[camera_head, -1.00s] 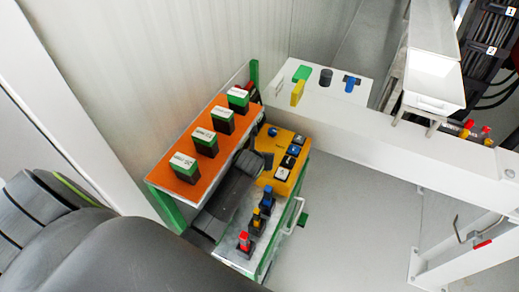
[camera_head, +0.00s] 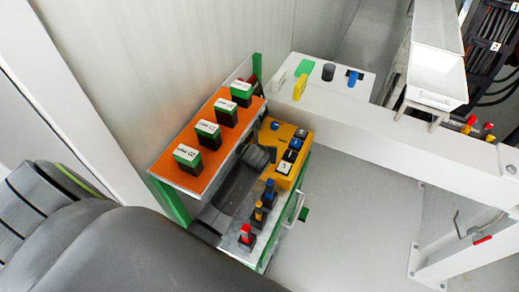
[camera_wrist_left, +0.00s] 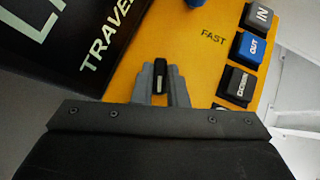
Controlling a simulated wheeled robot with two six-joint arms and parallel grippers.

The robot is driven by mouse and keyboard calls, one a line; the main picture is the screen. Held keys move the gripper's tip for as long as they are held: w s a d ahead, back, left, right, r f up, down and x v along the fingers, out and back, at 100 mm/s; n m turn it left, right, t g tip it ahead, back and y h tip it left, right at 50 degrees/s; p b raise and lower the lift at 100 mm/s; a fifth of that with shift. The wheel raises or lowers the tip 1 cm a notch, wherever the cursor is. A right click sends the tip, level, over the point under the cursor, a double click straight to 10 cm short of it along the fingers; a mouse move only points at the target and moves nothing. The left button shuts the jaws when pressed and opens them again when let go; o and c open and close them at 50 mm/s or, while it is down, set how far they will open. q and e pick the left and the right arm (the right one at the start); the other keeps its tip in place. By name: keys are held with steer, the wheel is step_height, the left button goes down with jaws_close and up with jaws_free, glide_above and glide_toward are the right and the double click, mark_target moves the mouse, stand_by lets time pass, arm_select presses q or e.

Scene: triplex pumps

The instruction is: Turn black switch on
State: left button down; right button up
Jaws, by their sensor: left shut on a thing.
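The yellow panel (camera_head: 275,174) stands beside the orange shelf and carries several buttons and a blue knob (camera_head: 275,126). In the left wrist view, a small black switch with a pale top (camera_wrist_left: 159,74) stands on the yellow panel (camera_wrist_left: 200,65). My left gripper (camera_wrist_left: 160,84) is shut on this switch, with one finger on each side of it. In the head view, the left gripper (camera_head: 265,153) is at the panel's left side and hides the switch. My right gripper is in neither view.
The orange shelf (camera_head: 222,150) bears several black blocks with green-and-white tops. A lower shelf (camera_head: 240,250) holds red, yellow and blue levers. A white box (camera_head: 330,95) stands behind.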

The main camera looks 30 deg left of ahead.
arm_select(q)
steer(key=n, duration=0.1)
steer(key=n+g+y, duration=0.1)
steer(key=n+y, duration=0.1)
steer(key=shift+w+d+n+g, duration=0.2)
steer(key=shift+d+n+g, duration=0.1)
steer(key=shift+n, duration=0.1)
steer(key=n+g+y, duration=0.2)
steer(key=n, duration=0.2)
steer(key=shift+w, duration=0.1)
steer(key=shift+g, duration=0.3)
steer(key=c, duration=1.4)
jaws_free()
steer(key=shift+c, duration=0.2)
